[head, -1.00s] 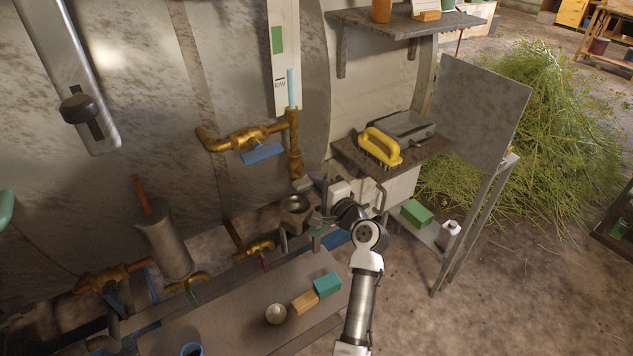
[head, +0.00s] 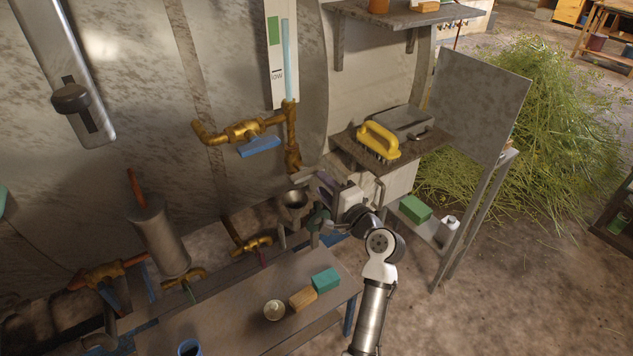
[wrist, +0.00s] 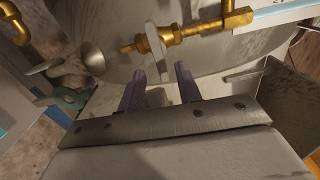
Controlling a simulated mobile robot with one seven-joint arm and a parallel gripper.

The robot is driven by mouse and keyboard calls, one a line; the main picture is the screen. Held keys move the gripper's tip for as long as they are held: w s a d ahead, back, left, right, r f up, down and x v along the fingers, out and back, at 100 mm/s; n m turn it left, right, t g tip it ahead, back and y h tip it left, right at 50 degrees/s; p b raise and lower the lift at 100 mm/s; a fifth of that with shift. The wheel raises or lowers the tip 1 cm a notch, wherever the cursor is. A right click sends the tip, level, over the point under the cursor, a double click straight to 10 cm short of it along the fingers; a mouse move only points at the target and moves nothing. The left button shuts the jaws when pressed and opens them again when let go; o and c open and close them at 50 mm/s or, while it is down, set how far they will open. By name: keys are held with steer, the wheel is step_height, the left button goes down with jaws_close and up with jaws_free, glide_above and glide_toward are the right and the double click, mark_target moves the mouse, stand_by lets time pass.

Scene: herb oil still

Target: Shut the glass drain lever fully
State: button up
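The glass drain lever (wrist: 158,50) is a pale flat handle on the brass drain pipe (wrist: 190,32) below the gauge glass. In the wrist view it lies across the line of the pipe; whether it is at its end stop I cannot tell. My gripper (wrist: 160,76) has two purple fingers, apart with nothing between them. The lever is just ahead of the gap; contact is not clear. In the head view my gripper (head: 324,181) is right of the pipe's lower end, above the metal funnel (head: 292,199). The gauge glass (head: 287,60) shows a tall pale blue column.
A brass valve with a blue handle (head: 259,146) branches left of the pipe. A green ring-shaped part (head: 318,217) is beside the funnel. A shelf with a yellow brush (head: 379,140) is at right. A bench (head: 235,305) with small blocks is in front.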

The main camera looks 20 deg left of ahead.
steer(key=b+v, duration=0.2)
steer(key=v, duration=0.7)
stand_by(1.2)
